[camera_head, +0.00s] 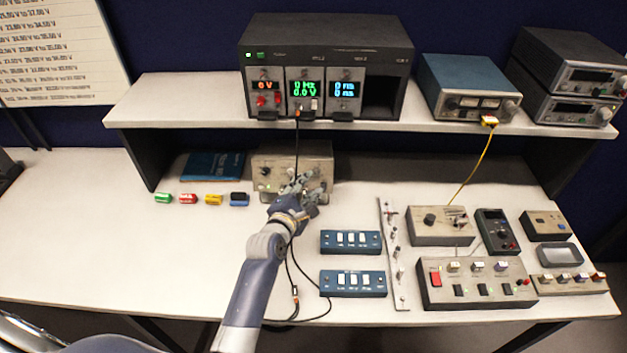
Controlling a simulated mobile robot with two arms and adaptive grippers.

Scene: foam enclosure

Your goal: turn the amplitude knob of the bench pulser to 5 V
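A beige instrument box (262,160), which looks like the bench pulser, stands on the bench under the shelf, behind my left gripper. A dark knob shows on the left of its front panel. My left gripper (305,186) is in front of the right half of that panel and covers much of it. The amplitude knob and its setting cannot be made out. I cannot tell whether the fingers touch a knob or how far apart they are. My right gripper is not in view.
A rack with lit displays (325,32) stands on the shelf (200,100), with a black cable hanging down past the box. Blue switch boxes (352,283) and a metal rail (398,290) lie right of my arm. Several coloured cylinders (214,199) lie left. The bench's left part is clear.

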